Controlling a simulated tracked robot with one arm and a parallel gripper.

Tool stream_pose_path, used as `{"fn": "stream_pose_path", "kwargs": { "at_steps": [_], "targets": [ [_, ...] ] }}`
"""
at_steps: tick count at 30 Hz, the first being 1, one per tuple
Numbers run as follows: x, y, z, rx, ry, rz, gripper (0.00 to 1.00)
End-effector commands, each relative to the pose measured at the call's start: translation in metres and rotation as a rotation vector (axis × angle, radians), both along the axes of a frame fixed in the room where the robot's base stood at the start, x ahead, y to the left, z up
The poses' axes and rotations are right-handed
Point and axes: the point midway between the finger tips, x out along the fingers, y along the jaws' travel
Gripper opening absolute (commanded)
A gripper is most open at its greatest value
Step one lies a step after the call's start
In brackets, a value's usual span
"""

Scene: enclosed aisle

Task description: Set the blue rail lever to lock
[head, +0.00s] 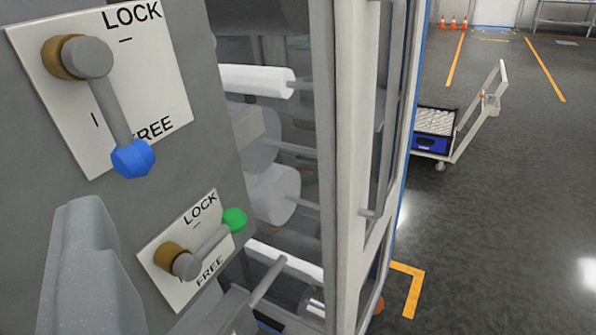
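The blue rail lever (110,110) is a grey arm with a faceted blue knob (132,158) at its end. It turns on a brass-coloured pivot on a white plate (155,75) at the upper left. The plate reads LOCK at the top and FREE at the bottom. The lever slants down and slightly right, with its knob beside the word FREE and partly over its first letter.
A lower LOCK/FREE plate (160,275) carries a green-knobbed lever (210,243) pointing up and right. White rollers (258,80) lie inside the machine frame. Right is open floor (490,220) with a cart (460,145).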

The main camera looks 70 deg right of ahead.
Motion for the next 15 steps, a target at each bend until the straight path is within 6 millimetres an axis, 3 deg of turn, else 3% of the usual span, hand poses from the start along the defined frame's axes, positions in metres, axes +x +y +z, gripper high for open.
{"fn": "stream_pose_path", "kwargs": {
  "at_steps": [7,15],
  "targets": [
    [-0.013,-0.01,-0.021,-0.046,0.078,-0.09,0.32],
    [0.011,-0.039,-0.022,-0.048,0.079,-0.092,0.32]
  ]
}}
